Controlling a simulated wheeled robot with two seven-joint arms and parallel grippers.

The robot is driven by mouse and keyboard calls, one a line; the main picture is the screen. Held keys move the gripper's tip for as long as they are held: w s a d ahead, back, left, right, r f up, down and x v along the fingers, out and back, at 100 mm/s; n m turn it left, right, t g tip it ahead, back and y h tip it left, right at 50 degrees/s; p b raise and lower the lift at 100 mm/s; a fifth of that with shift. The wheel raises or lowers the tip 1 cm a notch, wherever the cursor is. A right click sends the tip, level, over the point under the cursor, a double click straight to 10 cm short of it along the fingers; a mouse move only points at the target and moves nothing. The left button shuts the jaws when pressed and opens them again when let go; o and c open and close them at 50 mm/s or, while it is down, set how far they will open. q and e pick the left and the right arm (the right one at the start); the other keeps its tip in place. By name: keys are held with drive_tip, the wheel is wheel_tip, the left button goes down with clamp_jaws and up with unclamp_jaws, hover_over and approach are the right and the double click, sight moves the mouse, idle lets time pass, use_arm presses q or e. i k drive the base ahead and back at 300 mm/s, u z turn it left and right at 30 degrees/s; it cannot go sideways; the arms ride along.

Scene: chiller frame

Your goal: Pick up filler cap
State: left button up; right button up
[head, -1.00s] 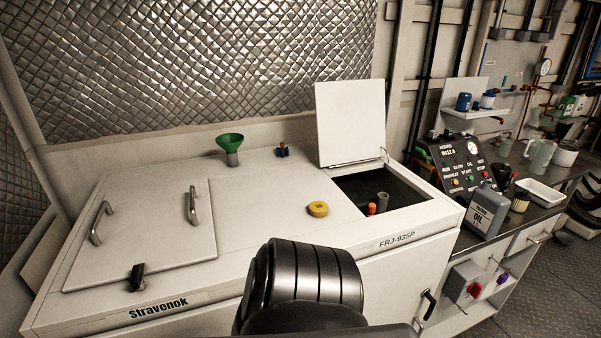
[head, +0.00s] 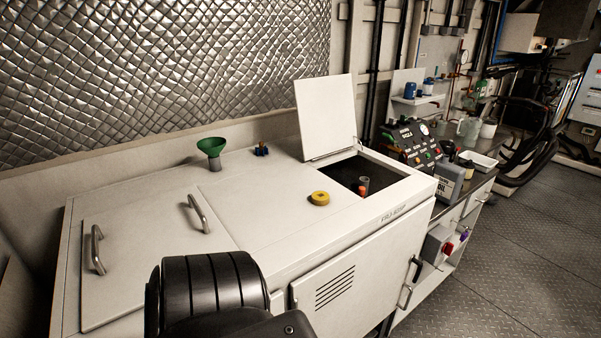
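The yellow filler cap (head: 320,198) lies on the white top of the chiller cabinet (head: 262,220), just left of the open hatch. It is a short round cap with a darker centre. A dark ribbed part of my own arm shows at the bottom of the head view, in front of the cabinet and apart from the cap. Neither gripper's fingers are in view.
An open hatch (head: 385,168) with a raised lid (head: 326,115) is right of the cap. A green funnel (head: 211,147) and a small blue part (head: 261,150) stand behind. A handled panel (head: 150,245) is at left. The top around the cap is clear.

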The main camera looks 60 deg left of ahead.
sight(318, 198)
drive_tip(key=u, duration=1.4)
